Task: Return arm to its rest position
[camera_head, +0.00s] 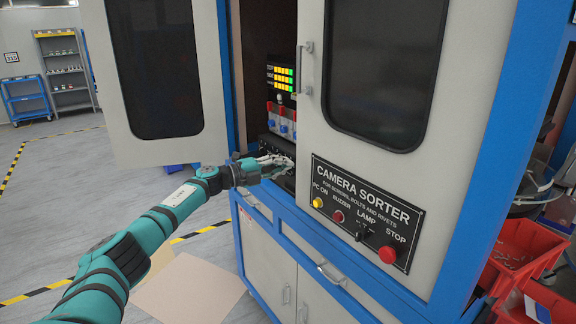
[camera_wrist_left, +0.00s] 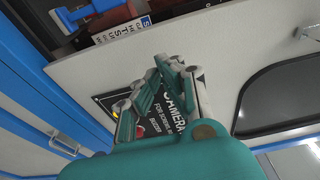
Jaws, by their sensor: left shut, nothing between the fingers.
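My left arm (camera_head: 140,238), teal with dark bands, reaches in from the left toward the sorter cabinet. My left gripper (camera_head: 280,164) is at the cabinet's opening, beside the edge of the right door and left of the black label panel (camera_head: 365,212). Its fingers are shut and I see nothing held. In the left wrist view the gripper's fingers (camera_wrist_left: 160,78) are in front of the door, covering part of the label panel (camera_wrist_left: 180,115). I cannot tell whether the fingertips touch anything. My right gripper is not in view.
The left cabinet door (camera_head: 165,85) stands open. Inside are a lit display (camera_head: 280,78) and red and blue parts. The panel carries yellow, red and black controls and a red stop button (camera_head: 387,254). Red bins (camera_head: 515,262) stand at right. The floor at left is mostly clear.

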